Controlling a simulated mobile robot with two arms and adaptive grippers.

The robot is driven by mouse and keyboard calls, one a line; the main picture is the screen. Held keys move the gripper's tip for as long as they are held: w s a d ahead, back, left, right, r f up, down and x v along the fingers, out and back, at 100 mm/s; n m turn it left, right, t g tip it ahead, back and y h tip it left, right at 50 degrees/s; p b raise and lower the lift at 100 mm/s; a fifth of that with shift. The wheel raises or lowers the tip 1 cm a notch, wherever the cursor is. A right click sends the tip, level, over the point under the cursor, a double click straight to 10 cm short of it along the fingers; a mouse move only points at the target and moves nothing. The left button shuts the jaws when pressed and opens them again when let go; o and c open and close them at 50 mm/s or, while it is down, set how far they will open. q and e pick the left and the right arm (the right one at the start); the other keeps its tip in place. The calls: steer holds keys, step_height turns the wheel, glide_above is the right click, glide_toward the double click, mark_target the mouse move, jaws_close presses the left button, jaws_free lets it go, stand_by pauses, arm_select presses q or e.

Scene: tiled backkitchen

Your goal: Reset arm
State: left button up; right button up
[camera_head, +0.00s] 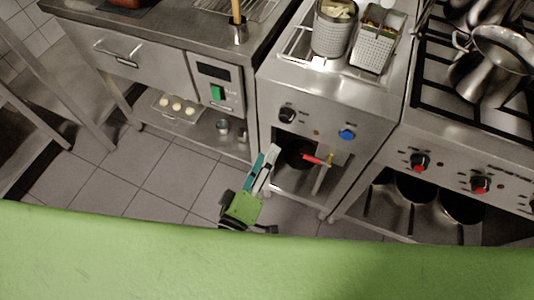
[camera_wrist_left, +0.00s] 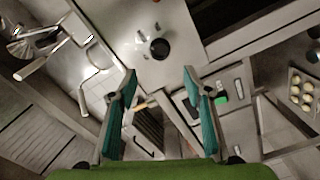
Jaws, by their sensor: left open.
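My left gripper (camera_head: 265,168) shows at the lower middle of the head view, in front of the fryer cabinet. It is small, with teal finger pads and a green body. In the left wrist view its two teal fingers (camera_wrist_left: 160,105) stand wide apart with nothing between them. Beyond them is the steel fryer front with a black knob (camera_wrist_left: 159,48). My right gripper is in neither view. A broad green surface across the bottom of the head view hides what lies below.
The steel fryer (camera_head: 310,95) holds two baskets (camera_head: 376,42). A stove (camera_head: 470,110) with a steel pot (camera_head: 485,70) stands right. A counter (camera_head: 150,32) stands left, over a shelf with a tray (camera_head: 158,106). The tiled floor (camera_head: 150,180) is clear in front.

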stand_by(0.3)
arm_select(q)
steer(key=s+a+f+m+g+y, duration=0.1)
steer(key=s+a+f+m+g, duration=0.15)
steer(key=f, duration=0.75)
steer(key=s+a+f+m+g, duration=0.2)
steer(key=f+m, duration=0.1)
steer(key=f, duration=0.7)
steer(key=s+a+f+m+g+y, duration=0.1)
steer(key=s+a+f+m+g, duration=0.15)
steer(key=f, duration=0.75)
steer(key=s+a+f+m+g+y, duration=0.1)
steer(key=s+a+f+g, duration=0.2)
steer(key=s+f, duration=0.3)
steer(key=s+a+f+m+g+y, duration=0.1)
steer(key=s+a+f+g, duration=0.2)
steer(key=s, duration=0.8)
steer(key=s+a+f+m+g+y, duration=0.1)
steer(key=s+a+f+g, duration=0.2)
steer(key=s+a+f, duration=0.3)
steer(key=s+f, duration=0.3)
steer(key=shift+a+m+y, duration=0.25)
steer(key=shift+m+y, duration=0.05)
